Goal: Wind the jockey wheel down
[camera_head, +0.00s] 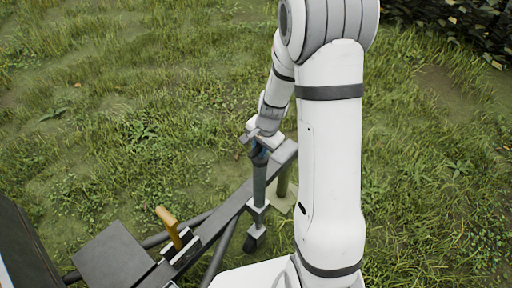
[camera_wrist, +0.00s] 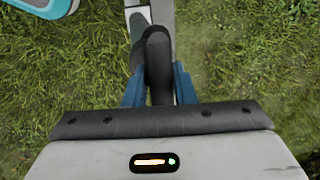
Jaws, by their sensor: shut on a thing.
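The jockey wheel (camera_head: 259,187) stands upright beside the grey drawbar (camera_head: 232,205), a grey tube with a clamp block low on it. Its small dark wheel (camera_head: 250,243) shows at the bottom, near the grass. My gripper (camera_head: 258,150) is at the top of the tube, pointing down. In the wrist view, the two blue fingers of my gripper (camera_wrist: 158,88) stand on either side of a black rounded handle (camera_wrist: 157,50), and they are shut on it. The handle's lower end is hidden between the fingers. The grey tube (camera_wrist: 137,28) shows behind it.
A yellow-handled lever (camera_head: 168,222) rises from the drawbar at lower left. A flat grey plate (camera_head: 113,258) lies left of it. A short post (camera_head: 283,182) stands under the drawbar's far end. Open grass surrounds the drawbar; dark foliage (camera_head: 455,20) is at upper right.

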